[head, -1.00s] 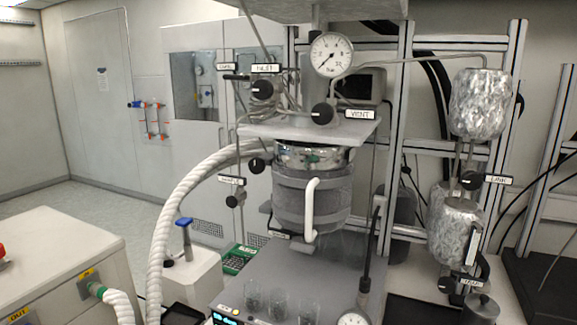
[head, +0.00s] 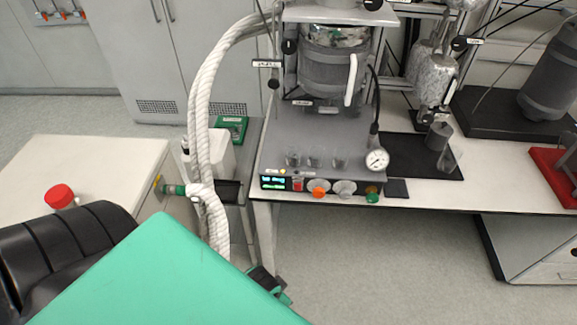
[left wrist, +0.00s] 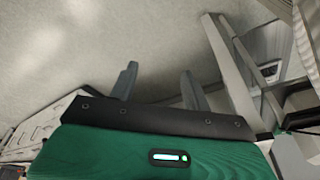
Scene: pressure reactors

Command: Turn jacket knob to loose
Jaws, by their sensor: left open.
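The grey-jacketed reactor vessel (head: 333,75) stands at the back of the bench in the head view. Dark round knobs with small white labels sit at its left, an upper knob (head: 289,46) and a lower knob (head: 274,83). The labels are too small to read, so I cannot tell which is the jacket knob. My left gripper (left wrist: 159,85) is open and empty in the left wrist view, with pale floor behind its fingers. My green arm part covers the lower left of the head view, well apart from the knobs. My right gripper is not in view.
A thick white hose (head: 202,110) arches left of the reactor down to a white cabinet (head: 98,160) with a red button (head: 60,195). Floor in front of the bench is clear.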

